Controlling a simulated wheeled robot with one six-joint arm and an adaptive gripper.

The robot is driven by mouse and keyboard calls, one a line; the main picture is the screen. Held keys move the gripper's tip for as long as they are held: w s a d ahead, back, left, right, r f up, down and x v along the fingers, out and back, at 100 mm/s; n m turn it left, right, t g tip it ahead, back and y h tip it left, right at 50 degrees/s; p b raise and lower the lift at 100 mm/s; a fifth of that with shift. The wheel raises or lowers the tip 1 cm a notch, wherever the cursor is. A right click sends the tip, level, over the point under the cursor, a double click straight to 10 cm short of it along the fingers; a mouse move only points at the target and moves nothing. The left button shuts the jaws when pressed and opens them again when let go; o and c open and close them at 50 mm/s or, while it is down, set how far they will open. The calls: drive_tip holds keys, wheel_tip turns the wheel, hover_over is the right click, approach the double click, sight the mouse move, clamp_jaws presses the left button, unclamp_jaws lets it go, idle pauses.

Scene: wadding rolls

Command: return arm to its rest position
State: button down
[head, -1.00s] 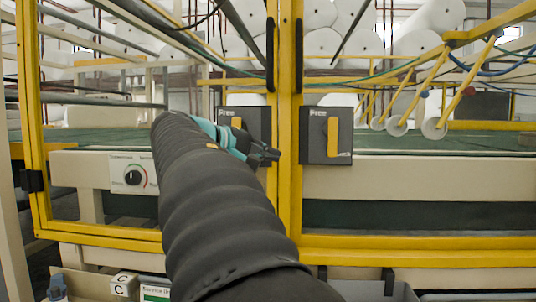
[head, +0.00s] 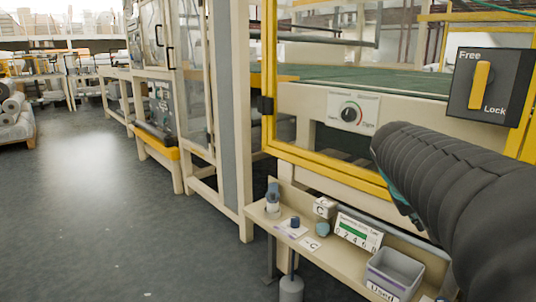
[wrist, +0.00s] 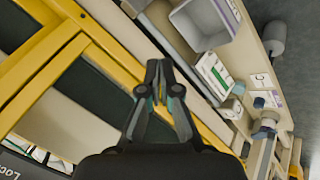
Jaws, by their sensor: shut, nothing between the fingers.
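My gripper (wrist: 161,92) shows in the wrist view with its dark fingertips together and nothing between them. It hangs in free air in front of the yellow-framed machine and the shelf. In the head view my dark sleeved arm comes in from the right. A teal part of the wrist shows at the arm's far end, and the fingers are hidden there.
A yellow switch handle (head: 482,85) marked Free and Lock is above the arm. A dial panel (head: 352,111) sits on the machine. A shelf (head: 322,252) below carries a grey bin (head: 394,270), a labelled card (head: 357,232) and a bottle (head: 273,200). Open floor (head: 90,210) lies at left.

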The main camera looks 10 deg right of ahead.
drive_tip(key=s+a+f+n+t+y+p, duration=0.1)
drive_tip(key=s+a, duration=0.4)
drive_tip(key=a, duration=0.6)
drive_tip(key=s+a+f+n+t+y+p, duration=0.1)
drive_tip(key=s+a+y+p, duration=0.4)
drive_tip(key=a, duration=0.7)
drive_tip(key=shift+s+f+t+y+p, duration=0.3)
drive_tip(key=shift+s+f+t+y, duration=0.2)
drive_tip(key=shift+f, duration=0.65)
